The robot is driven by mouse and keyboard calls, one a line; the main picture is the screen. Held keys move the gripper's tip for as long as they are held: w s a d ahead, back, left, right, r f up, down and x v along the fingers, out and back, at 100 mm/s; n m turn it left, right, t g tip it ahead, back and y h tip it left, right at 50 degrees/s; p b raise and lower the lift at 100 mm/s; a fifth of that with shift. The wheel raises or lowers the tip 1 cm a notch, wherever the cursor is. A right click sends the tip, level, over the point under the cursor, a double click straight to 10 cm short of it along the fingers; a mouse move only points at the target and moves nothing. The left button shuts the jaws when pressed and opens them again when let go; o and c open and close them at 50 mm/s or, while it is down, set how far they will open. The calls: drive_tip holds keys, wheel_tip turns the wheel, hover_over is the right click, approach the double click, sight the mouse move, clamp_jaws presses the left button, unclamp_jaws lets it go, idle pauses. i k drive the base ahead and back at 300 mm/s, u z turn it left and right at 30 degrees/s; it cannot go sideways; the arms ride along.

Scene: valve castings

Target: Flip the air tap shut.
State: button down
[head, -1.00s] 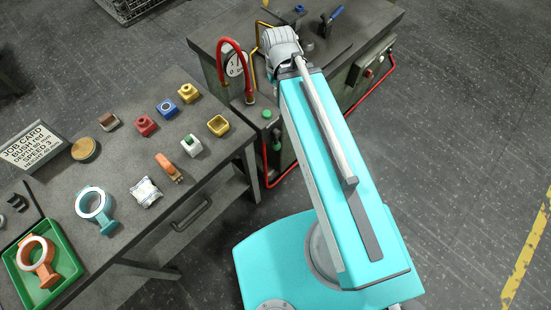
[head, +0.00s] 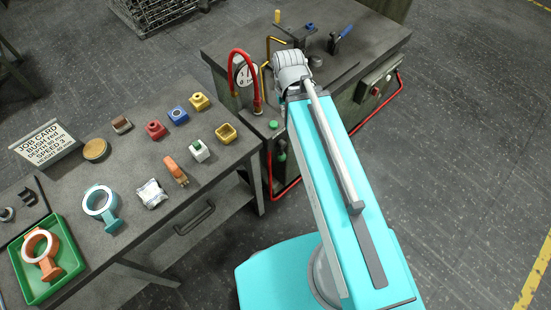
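I cannot pick out the air tap for certain. A pressure gauge (head: 243,72) with a red hose (head: 246,53) looping over it stands at the left end of the machine bench. A bent yellow pipe (head: 267,52) rises beside it, partly behind my arm's grey joint. A blue-handled lever (head: 344,33) stands on the bench top to the right. My turquoise arm reaches up the picture toward the gauge end. My gripper does not show; it is probably hidden behind the arm.
The left table (head: 75,180) carries coloured bushes, a job card (head: 45,143), a turquoise ring casting (head: 101,204) and a green tray (head: 70,265) with an orange casting. A red rail (head: 384,103) runs along the machine bench (head: 225,42). The floor at right is clear.

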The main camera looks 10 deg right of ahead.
sight(281, 156)
drive_tip(key=u, duration=0.35)
drive_tip(key=k, duration=1.55)
drive_tip(key=z, duration=0.55)
drive_tip(key=i, duration=0.95)
drive_tip(key=u, duration=0.05)
